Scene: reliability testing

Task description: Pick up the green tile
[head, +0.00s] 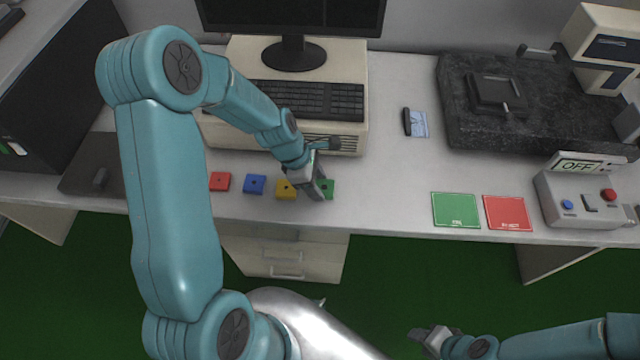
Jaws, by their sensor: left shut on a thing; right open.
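The green tile (328,189) lies at the right end of a row of small square tiles near the front of the desk. My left gripper (319,189) reaches down over it and is shut on it. The fingers hide its left part. I cannot tell whether the tile is clear of the desk top. My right gripper (428,337) is open and empty at the bottom of the head view, in front of the desk and away from the tiles.
A yellow tile (285,190), blue tile (255,184) and red tile (220,181) lie left of the green one. Behind are a keyboard (310,100) and monitor (290,20). Green (455,210) and red (507,213) mats and a control box (583,203) sit right. Desk between is clear.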

